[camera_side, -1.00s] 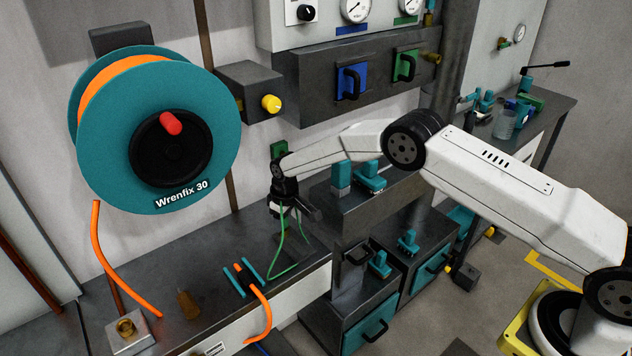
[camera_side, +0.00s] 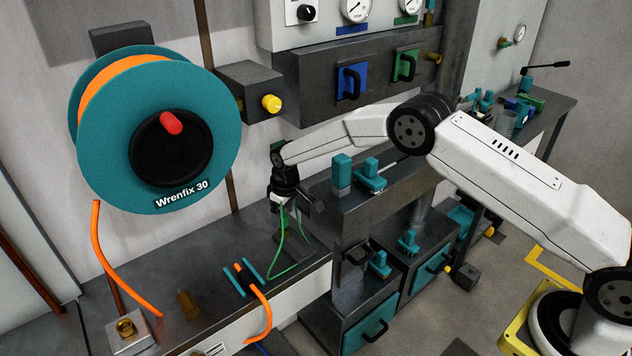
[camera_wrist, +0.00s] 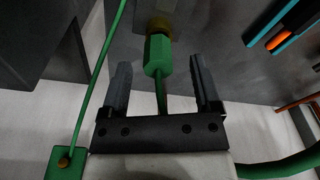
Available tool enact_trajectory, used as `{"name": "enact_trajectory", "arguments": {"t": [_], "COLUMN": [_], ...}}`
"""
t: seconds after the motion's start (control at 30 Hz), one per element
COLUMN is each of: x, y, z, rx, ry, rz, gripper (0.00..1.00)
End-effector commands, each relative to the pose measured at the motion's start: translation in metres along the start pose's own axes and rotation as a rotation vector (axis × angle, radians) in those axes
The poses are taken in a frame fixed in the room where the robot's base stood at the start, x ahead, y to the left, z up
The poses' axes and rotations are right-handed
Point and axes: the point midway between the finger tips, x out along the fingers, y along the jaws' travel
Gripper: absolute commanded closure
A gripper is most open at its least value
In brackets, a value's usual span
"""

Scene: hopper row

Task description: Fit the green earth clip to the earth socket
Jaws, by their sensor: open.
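The green earth clip (camera_wrist: 157,55) is a small green hexagonal body with a green cable running back from it. In the wrist view its front end meets a brass fitting, apparently the earth socket (camera_wrist: 160,25); I cannot tell how deeply it is seated. My gripper (camera_wrist: 163,75) has its two dark fingers spread, one on each side of the clip, with clear gaps to it. In the side view my gripper (camera_side: 294,203) hangs pointing down over the bench, and the green cable loops below it. The clip and socket are not clear there.
A green box (camera_wrist: 65,160) with a brass stud has a green cable rising past my left finger. A teal reel (camera_side: 105,110) with orange hose stands at left. Teal blocks (camera_side: 342,172) stand on a raised ledge right of my gripper.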

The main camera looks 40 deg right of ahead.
Motion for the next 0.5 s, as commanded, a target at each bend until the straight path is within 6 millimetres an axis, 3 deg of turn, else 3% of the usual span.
{"name": "enact_trajectory", "arguments": {"t": [0.2, 0.5], "x": [-0.026, -0.041], "y": [0.000, 0.000], "z": [0.000, 0.001], "rx": [0.000, 0.000], "ry": [0.000, -0.002], "rz": [0.000, -0.001], "gripper": [0.20, 0.20]}}
